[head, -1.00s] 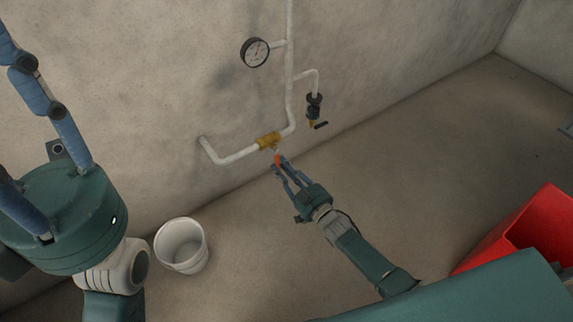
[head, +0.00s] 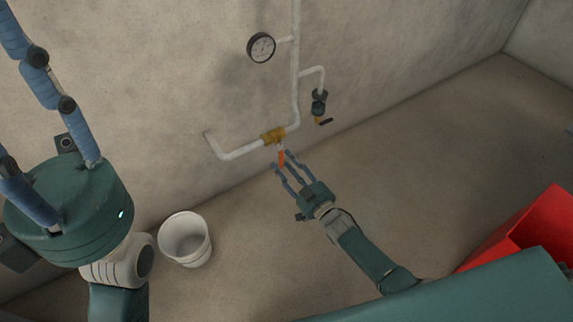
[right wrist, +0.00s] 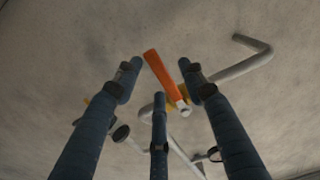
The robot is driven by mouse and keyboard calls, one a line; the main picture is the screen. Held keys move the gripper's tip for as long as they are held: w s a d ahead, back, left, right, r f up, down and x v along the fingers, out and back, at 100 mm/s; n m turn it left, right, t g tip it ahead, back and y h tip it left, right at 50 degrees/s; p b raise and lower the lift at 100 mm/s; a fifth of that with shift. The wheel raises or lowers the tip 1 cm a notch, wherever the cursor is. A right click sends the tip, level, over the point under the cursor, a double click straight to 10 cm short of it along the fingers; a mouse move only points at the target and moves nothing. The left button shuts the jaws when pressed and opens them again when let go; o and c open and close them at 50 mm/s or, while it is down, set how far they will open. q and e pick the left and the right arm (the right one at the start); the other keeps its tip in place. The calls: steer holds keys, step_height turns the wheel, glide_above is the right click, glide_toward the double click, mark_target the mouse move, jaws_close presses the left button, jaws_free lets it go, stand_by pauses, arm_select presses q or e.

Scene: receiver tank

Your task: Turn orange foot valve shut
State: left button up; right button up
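The foot valve has a brass body (head: 273,136) on the low white pipe near the wall's foot. Its orange handle (head: 282,158) points down and away from the pipe. In the right wrist view the orange handle (right wrist: 161,72) lies between the spread fingertips, with no clear contact. My right gripper (head: 283,160) is open around or just short of the handle; its fingers also show in the right wrist view (right wrist: 158,80). My left gripper (head: 50,190) is large at the left edge, its fingers pointing up and spread, with nothing seen between them.
A pressure gauge (head: 261,47) and a small black tap (head: 319,103) are on the white piping (head: 296,75) above. A white bucket (head: 186,240) stands on the floor to the left. A red bin (head: 525,230) is at the right.

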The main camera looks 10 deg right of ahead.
steer(key=v, duration=1.2)
